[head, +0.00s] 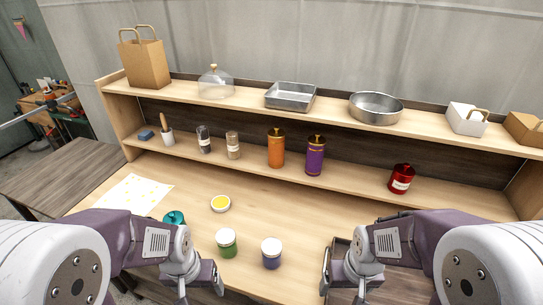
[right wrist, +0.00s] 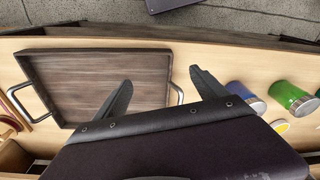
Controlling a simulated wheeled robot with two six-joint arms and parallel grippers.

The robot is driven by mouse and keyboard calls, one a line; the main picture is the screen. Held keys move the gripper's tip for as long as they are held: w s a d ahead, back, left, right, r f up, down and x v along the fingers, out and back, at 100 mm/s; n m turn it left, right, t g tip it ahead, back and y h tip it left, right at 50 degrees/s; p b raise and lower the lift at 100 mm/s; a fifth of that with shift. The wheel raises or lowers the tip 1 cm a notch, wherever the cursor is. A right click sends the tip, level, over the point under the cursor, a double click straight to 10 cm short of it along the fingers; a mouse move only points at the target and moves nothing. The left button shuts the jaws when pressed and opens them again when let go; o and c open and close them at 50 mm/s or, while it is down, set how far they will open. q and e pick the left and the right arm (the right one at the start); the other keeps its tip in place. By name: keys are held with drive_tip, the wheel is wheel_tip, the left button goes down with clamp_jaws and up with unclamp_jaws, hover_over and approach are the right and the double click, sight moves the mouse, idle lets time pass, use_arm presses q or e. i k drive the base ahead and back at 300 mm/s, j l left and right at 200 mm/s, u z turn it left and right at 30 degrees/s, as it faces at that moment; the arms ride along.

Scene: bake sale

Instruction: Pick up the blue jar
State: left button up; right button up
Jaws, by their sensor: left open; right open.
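The blue jar (head: 271,254) stands upright on the lower counter near the front, with a pale lid and a blue body. It also shows in the right wrist view (right wrist: 247,98), to the right of the fingers. My right gripper (head: 342,284) is open and empty, to the right of the blue jar and apart from it. In the right wrist view its fingers (right wrist: 160,78) hang over the edge area of a dark tray. My left gripper (head: 200,283) is open and empty, to the left of the jar and in front of the green jar.
A green jar (head: 227,243) stands just left of the blue jar. A yellow-topped dish (head: 221,204) and a teal item (head: 174,217) lie further left. A dark wooden tray (right wrist: 100,62) with metal handles sits under my right arm. Shelves with canisters, including a red one (head: 401,179), stand behind.

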sight(272, 264)
drive_tip(key=i+j, duration=0.1)
drive_tip(key=j, duration=0.3)
drive_tip(key=i+j+z, duration=0.1)
drive_tip(key=j, duration=0.35)
drive_tip(key=i+j, duration=0.1)
drive_tip(key=j, duration=0.3)
